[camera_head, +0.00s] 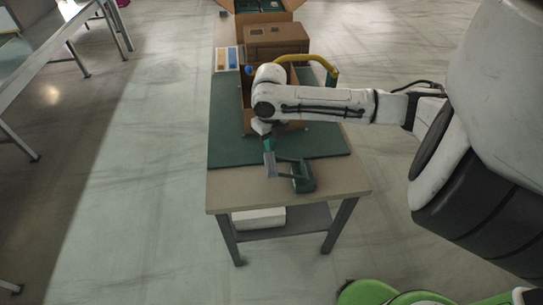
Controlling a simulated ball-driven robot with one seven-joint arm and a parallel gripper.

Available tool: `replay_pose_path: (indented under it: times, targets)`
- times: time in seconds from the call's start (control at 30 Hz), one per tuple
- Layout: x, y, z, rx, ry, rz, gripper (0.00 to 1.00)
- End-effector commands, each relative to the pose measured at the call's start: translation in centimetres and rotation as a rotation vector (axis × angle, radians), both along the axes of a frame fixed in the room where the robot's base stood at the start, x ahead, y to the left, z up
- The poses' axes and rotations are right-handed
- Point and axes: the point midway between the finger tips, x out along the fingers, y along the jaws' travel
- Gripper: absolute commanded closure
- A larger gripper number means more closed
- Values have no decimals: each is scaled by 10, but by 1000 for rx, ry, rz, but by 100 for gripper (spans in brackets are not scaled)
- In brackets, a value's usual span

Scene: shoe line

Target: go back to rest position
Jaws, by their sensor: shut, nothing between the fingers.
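My arm reaches from the right across the workbench (225,200). My gripper (271,172) points down over the front part of the bench, near the edge of the green mat (228,150). It is shut with nothing held. A dark green tool-like object (303,178) stands on the bench just right of my gripper; I cannot tell whether they touch. My forearm hides part of an open cardboard box (246,115) on the mat.
A yellow curved handle-like object (325,66) arches behind my arm. A closed brown box (276,40) and an open carton (262,17) stand farther back. A small tray (228,59) lies at the left. Open floor surrounds the bench; metal tables (60,30) stand left.

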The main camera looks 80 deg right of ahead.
Motion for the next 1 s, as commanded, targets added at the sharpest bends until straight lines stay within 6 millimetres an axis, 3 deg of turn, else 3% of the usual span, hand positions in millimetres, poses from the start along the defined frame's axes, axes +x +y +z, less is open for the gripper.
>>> replay_pose_path:
  times: [0.33,0.47,0.57,0.7,0.8,0.9,1.0]
  targets:
    - [4,2,1,0,-7,-1,100]
    - [38,20,10,5,-66,-22,100]
    - [86,49,25,24,-154,-71,100]
    - [157,108,57,96,-304,-199,100]
    - [198,156,81,187,-398,-331,100]
    - [223,199,99,296,-454,-487,100]
    - [237,238,109,410,-471,-659,100]
